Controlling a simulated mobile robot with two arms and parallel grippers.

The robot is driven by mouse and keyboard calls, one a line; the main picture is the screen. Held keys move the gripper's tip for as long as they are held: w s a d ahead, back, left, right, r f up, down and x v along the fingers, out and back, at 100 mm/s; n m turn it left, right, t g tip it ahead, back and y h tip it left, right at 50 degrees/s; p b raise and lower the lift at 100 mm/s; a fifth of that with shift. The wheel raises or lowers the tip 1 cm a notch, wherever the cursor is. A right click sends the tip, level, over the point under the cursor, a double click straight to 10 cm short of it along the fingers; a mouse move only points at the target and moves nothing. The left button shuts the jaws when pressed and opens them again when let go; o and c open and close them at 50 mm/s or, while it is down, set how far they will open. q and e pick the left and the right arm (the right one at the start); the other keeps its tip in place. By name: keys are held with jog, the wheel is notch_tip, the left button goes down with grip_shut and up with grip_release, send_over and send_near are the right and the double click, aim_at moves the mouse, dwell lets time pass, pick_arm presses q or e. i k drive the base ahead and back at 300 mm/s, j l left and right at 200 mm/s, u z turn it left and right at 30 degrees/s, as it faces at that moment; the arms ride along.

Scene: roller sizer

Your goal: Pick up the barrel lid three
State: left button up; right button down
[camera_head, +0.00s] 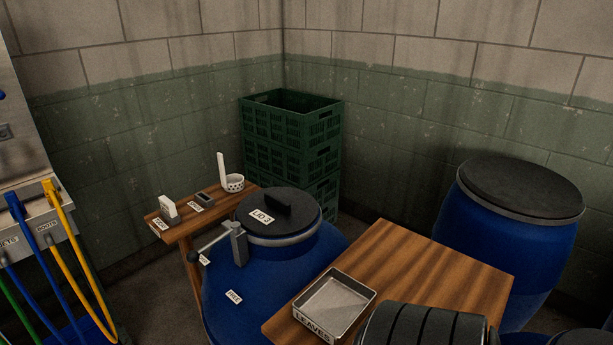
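The barrel lid three (265,228) is a round dark lid with a white tag reading "LID 3" and an upright dark grip on top. It sits on the blue barrel (245,285) in the middle of the view, inside a grey metal ring (290,239). A grey clamp with a lever (238,244) is at the ring's front left. The lever sticks out to the left. Neither of my grippers is in view.
A wooden table (420,255) with a metal tray (340,300) labelled "LEAVES" stands right of the barrel. A dark ribbed object (425,328) is at the bottom. A small wooden shelf (187,229), green crates (290,130) and another blue barrel (505,255) surround it.

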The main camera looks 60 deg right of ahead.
aim_at(272, 212)
jog(key=z, duration=0.45)
jog(key=i+z, duration=0.15)
jog(key=z, duration=0.3)
jog(key=j+z, duration=0.1)
jog(key=z, duration=0.35)
jog(key=j+z, duration=0.1)
jog(key=z, duration=0.3)
jog(key=i+j+z, duration=0.15)
jog(key=z, duration=0.15)
jog(key=j, duration=0.1)
